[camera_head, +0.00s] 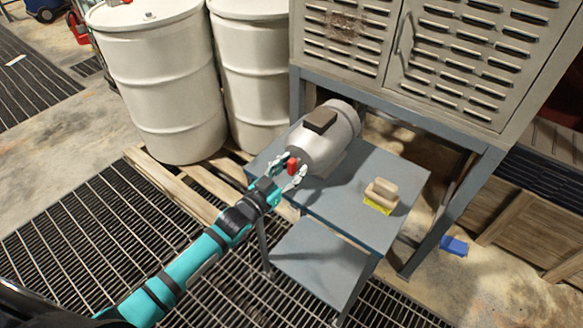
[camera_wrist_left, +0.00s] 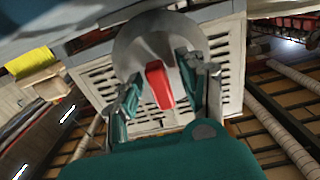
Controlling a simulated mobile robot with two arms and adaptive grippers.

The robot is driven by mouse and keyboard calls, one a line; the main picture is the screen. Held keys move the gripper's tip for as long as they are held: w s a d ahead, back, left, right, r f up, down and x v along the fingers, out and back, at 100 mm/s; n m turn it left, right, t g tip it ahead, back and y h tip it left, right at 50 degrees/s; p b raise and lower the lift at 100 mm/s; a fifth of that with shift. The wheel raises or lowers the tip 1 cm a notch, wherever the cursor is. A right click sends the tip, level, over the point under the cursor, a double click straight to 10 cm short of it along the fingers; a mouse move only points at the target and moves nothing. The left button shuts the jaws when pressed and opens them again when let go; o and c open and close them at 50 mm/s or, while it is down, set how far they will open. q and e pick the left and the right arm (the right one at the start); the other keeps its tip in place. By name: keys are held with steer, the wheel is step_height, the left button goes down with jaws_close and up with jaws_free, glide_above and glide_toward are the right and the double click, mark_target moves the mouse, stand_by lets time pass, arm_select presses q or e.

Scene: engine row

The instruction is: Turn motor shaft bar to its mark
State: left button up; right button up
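The motor (camera_head: 338,140), a pale grey cylinder with a brown box on top, lies on a blue-grey table (camera_head: 345,210). Its red shaft bar (camera_head: 292,166) is on the end facing my left arm. My left gripper (camera_head: 287,171) is at that end, fingers on either side of the bar. In the left wrist view the red bar (camera_wrist_left: 159,85) stands slightly tilted between the fingers of my left gripper (camera_wrist_left: 160,84), with gaps on both sides. The gripper is open. I cannot make out a mark. My right gripper is not in view.
A yellow-based object with a beige top (camera_head: 381,196) sits on the table right of the motor. White drums (camera_head: 165,85) stand on a wooden pallet at the left. A louvered cabinet (camera_head: 440,55) on a blue-grey frame rises behind the table. Floor grating is in front.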

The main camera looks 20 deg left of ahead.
arm_select(q)
steer(key=shift+r, duration=0.1)
steer(key=v, duration=1.2)
steer(key=s+a+f+n+g+y, duration=0.1)
steer(key=s+a+f+g+y, duration=0.15)
steer(key=f, duration=0.75)
steer(key=s+a+f+g+y, duration=0.15)
steer(key=s+f, duration=0.25)
steer(key=f, duration=0.6)
steer(key=s+a+f+n+g+y, duration=0.1)
steer(key=s+a+f+g, duration=0.2)
steer(key=f, duration=0.8)
steer(key=s+d+f+g, duration=0.1)
steer(key=s+f+g, duration=0.2)
steer(key=s+f, duration=0.3)
steer(key=s+d+f+g, duration=0.2)
steer(key=s+f, duration=0.4)
steer(key=s, duration=0.8)
steer(key=s+d+f+g+y, duration=0.1)
steer(key=s+f+g, duration=0.3)
steer(key=s, duration=0.6)
steer(key=shift+d+f, duration=0.35)
steer(key=shift+f, duration=0.6)
steer(key=shift+s, duration=0.1)
